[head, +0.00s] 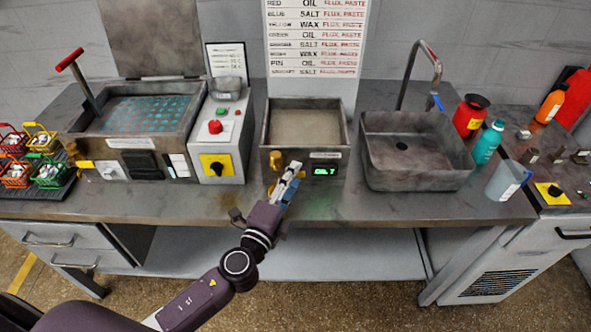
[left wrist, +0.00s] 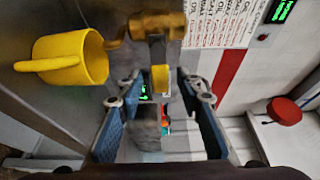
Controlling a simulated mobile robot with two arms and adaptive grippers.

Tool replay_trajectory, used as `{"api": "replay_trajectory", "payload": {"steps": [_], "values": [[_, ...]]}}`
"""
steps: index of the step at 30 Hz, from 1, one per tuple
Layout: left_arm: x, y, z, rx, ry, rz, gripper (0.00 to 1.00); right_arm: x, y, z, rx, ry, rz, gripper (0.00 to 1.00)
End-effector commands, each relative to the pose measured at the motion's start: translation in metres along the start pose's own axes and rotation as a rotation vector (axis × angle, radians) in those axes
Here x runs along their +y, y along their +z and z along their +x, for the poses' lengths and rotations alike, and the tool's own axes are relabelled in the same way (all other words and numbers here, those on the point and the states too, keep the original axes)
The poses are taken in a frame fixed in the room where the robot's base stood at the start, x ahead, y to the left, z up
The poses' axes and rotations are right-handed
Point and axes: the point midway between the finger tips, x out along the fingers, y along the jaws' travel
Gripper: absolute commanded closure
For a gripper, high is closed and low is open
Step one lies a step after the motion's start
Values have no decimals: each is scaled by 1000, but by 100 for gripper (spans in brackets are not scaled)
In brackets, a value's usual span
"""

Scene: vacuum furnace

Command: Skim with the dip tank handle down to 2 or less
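The middle tank (head: 304,104) on the bench is open-topped and holds a tan-grey surface. A brass handle or valve (head: 277,160) sticks out of its front, and a small display (head: 325,171) beside it glows green, seemingly reading "OIL 7". My left gripper (head: 289,180) is just in front of the tank, between brass part and display. In the left wrist view my gripper (left wrist: 160,115) has its blue-padded fingers spread apart. The brass part (left wrist: 155,25) shows beyond the fingertips, with a small yellow piece (left wrist: 160,78) below it. Nothing is clearly gripped. My right gripper is out of view.
A yellow cup (left wrist: 82,57) is left of the fingers in the left wrist view. A tank with a red-handled lever (head: 70,60), a control box with a red button (head: 215,127) and small baskets (head: 45,172) stand left. A sink (head: 415,180) and bottles (head: 487,143) stand right.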

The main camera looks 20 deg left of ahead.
Motion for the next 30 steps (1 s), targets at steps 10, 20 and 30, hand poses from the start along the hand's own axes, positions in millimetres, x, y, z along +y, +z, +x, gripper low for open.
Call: {"api": "replay_trajectory", "payload": {"steps": [10,20,30], "values": [[0,0,19,0,0,-1,67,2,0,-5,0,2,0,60],[1,0,18,-1,1,-2,88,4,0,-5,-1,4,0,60],[1,0,18,-1,1,-1,100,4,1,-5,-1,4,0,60]]}}
